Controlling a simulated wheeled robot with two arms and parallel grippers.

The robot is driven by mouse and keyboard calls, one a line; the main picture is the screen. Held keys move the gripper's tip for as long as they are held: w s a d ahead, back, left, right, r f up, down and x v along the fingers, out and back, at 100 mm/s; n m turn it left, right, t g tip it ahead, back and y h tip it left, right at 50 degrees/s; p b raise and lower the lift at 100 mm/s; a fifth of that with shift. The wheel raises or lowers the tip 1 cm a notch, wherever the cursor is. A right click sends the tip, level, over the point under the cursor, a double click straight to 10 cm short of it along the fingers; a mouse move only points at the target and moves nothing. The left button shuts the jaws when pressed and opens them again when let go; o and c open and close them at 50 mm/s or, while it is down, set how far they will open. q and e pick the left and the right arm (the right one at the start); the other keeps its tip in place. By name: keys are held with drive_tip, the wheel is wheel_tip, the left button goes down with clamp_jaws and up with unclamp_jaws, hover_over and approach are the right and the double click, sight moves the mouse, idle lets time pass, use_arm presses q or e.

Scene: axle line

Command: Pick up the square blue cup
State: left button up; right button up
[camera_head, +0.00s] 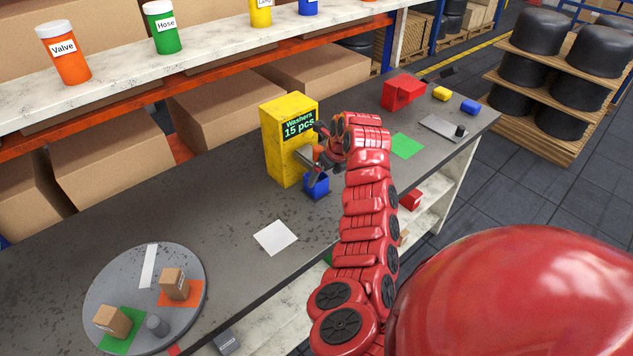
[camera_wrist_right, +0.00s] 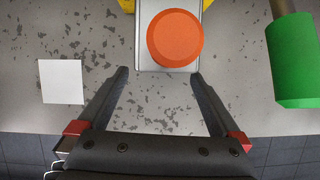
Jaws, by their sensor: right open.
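The square blue cup (camera_head: 317,187) stands on the grey workbench (camera_head: 225,215), in front of the yellow washers box (camera_head: 283,150). My right gripper (camera_head: 312,164) is in the head view, close above the cup and beside the front of the box. Its open fingers (camera_wrist_right: 160,73) show apart in the right wrist view, with no blue cup visible between them. A round orange thing (camera_wrist_right: 175,40) on a pale plate lies beyond the fingertips there. My left gripper is in neither view.
A white sheet (camera_head: 275,237) lies left of the cup; it also shows in the wrist view (camera_wrist_right: 61,81). A round grey turntable (camera_head: 190,262) holds small boxes. A red bin (camera_head: 403,91) stands at the far end. A green cylinder (camera_wrist_right: 295,60) is right of my fingers.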

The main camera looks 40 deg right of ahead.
sight(322, 181)
drive_tip(key=shift+w+f, duration=0.3)
drive_tip(key=shift+f, duration=0.2)
drive_tip(key=p+x, duration=0.2)
drive_tip(key=x, duration=0.2)
drive_tip(key=shift+s+d+p, duration=0.1)
drive_tip(key=shift+p, duration=0.25)
drive_tip(key=shift+w+f, duration=0.2)
drive_tip(key=shift+f, duration=0.25)
drive_tip(key=c, duration=1.3)
drive_tip(key=shift+d+r, duration=0.1)
drive_tip(key=shift+r, duration=0.05)
